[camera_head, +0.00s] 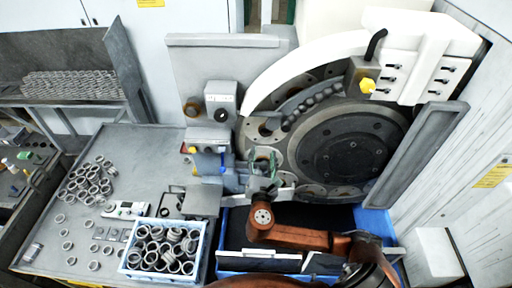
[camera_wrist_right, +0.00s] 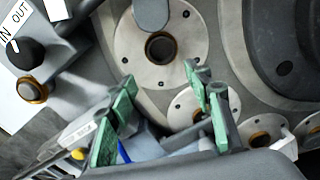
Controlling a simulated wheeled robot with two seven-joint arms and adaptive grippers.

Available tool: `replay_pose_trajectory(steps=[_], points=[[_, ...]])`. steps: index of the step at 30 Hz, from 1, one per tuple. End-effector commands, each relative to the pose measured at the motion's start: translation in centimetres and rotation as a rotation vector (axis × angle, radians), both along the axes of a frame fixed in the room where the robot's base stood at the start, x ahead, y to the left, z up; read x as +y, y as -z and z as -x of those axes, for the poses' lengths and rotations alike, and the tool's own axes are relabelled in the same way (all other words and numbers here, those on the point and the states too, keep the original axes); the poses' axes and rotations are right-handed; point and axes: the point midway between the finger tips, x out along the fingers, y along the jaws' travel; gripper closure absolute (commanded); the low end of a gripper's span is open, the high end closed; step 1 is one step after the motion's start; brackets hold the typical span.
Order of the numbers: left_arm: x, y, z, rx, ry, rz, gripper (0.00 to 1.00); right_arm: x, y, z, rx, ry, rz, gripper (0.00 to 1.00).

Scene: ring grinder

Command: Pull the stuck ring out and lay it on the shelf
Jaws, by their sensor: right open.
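My right gripper (camera_head: 262,160) is open in front of the grinder's round disc (camera_head: 350,148). Its green-padded fingers also show in the right wrist view (camera_wrist_right: 162,108), apart with nothing between them. Beyond them in the wrist view, a brown-rimmed ring (camera_wrist_right: 161,47) sits in a round pale plate, and another brown-rimmed opening (camera_wrist_right: 262,138) lies lower right. I cannot tell which ring is stuck. A grey shelf (camera_head: 60,102) holding rows of rings stands at the far left. My left gripper is not in view.
A grey table (camera_head: 150,140) carries many loose rings (camera_head: 88,182), a caliper (camera_head: 124,209) and a blue-edged crate (camera_head: 128,262) full of rings. Its back middle is clear. A blue bin (camera_head: 232,262) stands below the grinder. A grey control box (camera_head: 220,100) is left of the disc.

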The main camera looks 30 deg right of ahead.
Motion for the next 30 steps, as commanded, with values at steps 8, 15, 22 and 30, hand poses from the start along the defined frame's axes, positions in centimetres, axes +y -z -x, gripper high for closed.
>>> replay_pose_trajectory(steps=[8, 15, 22, 30], points=[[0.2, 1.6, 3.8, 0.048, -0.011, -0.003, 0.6, -1.2, 0.1, -1.6, -0.004, 0.001, 0.003, 0.33], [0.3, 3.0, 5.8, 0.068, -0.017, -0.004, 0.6, -2.6, 0.5, -5.0, 0.004, 0.0, 0.002, 0.17], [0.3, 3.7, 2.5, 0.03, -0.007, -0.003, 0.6, -3.7, 0.5, -6.6, 0.005, 0.002, 0.002, 0.15], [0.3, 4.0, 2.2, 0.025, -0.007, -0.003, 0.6, -4.1, 0.4, -7.2, 0.006, 0.0, 0.001, 0.15]])
